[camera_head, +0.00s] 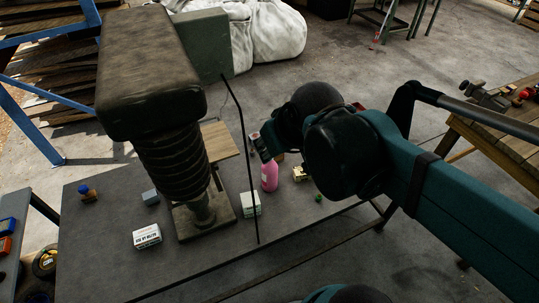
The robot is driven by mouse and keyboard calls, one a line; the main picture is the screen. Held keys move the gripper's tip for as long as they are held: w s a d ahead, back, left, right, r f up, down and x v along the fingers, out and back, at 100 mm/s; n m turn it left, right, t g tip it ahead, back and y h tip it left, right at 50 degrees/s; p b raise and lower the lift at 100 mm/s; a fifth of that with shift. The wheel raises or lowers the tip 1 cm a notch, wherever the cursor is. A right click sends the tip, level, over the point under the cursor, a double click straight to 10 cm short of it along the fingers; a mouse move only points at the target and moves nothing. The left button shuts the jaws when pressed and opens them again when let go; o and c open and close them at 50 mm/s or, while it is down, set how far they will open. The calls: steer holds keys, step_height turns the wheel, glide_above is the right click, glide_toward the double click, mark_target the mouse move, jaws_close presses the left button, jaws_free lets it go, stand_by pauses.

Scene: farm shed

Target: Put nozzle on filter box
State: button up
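A white box with dark printing (147,236) lies on the grey table at the front left; it may be the filter box, but its print is too small to read surely. A second white box (250,204) stands near the table's middle, partly crossed by a thin black rod. I cannot surely tell which thing is the nozzle; a small brown piece with a blue top (87,193) stands at the table's left. My gripper (262,148) is above the back of the table, near a pink bottle (269,177). Its fingers are small, dark and partly hidden by my arm.
A large dark cushioned post (150,75) on a square base rises from the table (105,262) and blocks the view behind it. A grey-blue block (150,197), a pale yellowish piece (300,173) and a green item (318,198) are also there. The front middle is clear.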

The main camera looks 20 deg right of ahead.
steer(key=shift+s+a+f+m, duration=0.3)
steer(key=shift+s+a, duration=0.15)
steer(key=shift+s, duration=0.15)
steer(key=shift+s+a+f+m, duration=0.2)
steer(key=shift+s+a+f, duration=0.15)
steer(key=shift+s, duration=0.2)
